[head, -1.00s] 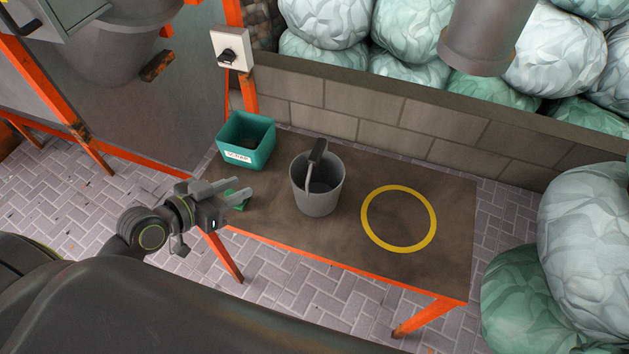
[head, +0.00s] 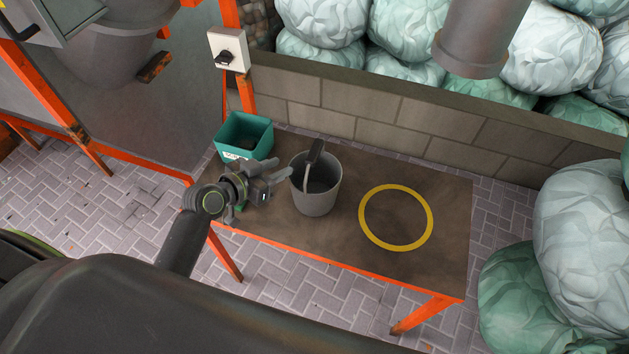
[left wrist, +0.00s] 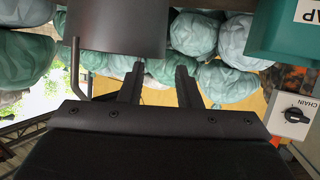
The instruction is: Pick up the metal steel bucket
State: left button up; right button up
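The grey metal bucket (head: 317,198) stands upright on the brown-topped table (head: 290,235). In the left wrist view, the bucket (left wrist: 115,28) fills the upper left, beyond the fingers. The gripper (left wrist: 160,78) is open there, with an empty gap between its fingers. Whether a finger touches the bucket is unclear. My right gripper is not in view.
A yellow ring (head: 362,222) is marked on the table right of the bucket. A green bin (head: 258,128) stands behind my left gripper; it shows in the wrist view too (left wrist: 285,38). A block wall (head: 400,125) runs behind the table. The table's right part is clear.

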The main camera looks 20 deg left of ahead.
aim_at(291, 163)
pick_arm(q)
jog(key=x, duration=0.5)
jog(key=shift+w+d, duration=0.1)
